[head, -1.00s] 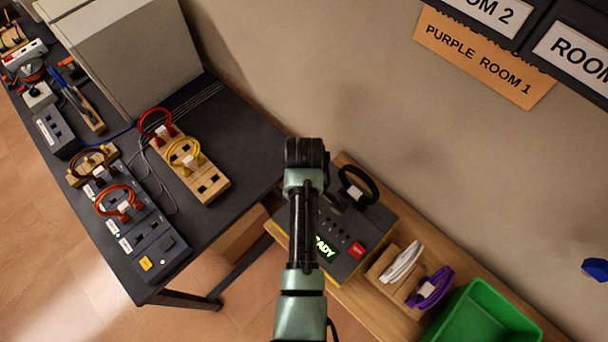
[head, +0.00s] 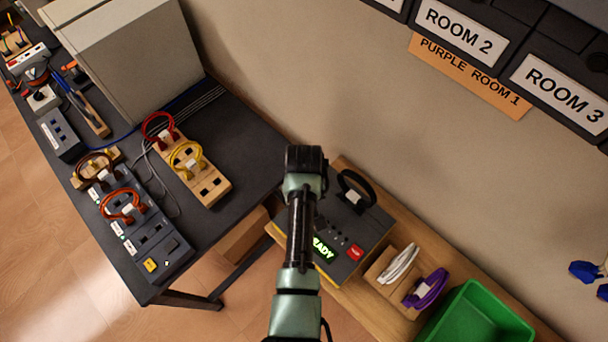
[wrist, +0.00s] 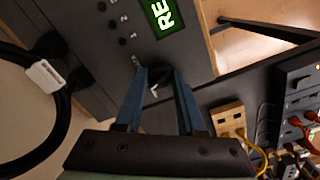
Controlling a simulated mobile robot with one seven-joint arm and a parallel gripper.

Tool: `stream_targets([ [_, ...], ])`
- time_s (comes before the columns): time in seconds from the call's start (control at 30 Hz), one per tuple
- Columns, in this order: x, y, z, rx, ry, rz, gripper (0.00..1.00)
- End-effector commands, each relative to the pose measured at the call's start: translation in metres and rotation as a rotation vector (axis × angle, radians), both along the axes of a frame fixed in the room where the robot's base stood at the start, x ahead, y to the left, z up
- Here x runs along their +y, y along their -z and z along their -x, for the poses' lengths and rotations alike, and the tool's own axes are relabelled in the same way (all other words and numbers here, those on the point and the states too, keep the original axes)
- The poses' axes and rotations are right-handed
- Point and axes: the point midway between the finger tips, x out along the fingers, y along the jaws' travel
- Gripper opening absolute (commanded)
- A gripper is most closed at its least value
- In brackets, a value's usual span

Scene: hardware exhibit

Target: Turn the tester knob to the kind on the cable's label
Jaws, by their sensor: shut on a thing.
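The tester (head: 372,238) is a dark box on a wooden bench, with a lit green display (head: 323,247) reading "READY", partly hidden by my arm. A black cable (head: 370,182) with a white label (head: 353,196) stands at its back; the label's writing is too small to read. In the wrist view, my gripper (wrist: 160,72) has its blue fingers shut around the dark knob (wrist: 157,90), which bears a pale pointer mark. The knob's kind markings cannot be read. The black cable (wrist: 62,115) and its label (wrist: 44,77) show at left there.
White (head: 400,263) and purple (head: 428,288) cables sit in a wooden holder right of the tester, beside a green bin (head: 475,320). A dark table (head: 235,150) at left carries red, yellow and orange cables. Room signs (head: 460,32) hang on the wall.

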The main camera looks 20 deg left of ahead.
Motion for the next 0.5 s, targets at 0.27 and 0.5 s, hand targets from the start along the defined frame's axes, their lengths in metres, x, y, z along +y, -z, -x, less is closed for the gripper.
stream_targets([
  [0.27,0.0008,-0.0020,-0.0009,-0.002,0.198,-0.002,0.00],
  [0.5,0.0009,-0.0015,-0.0011,-0.003,0.302,-0.002,0.00],
])
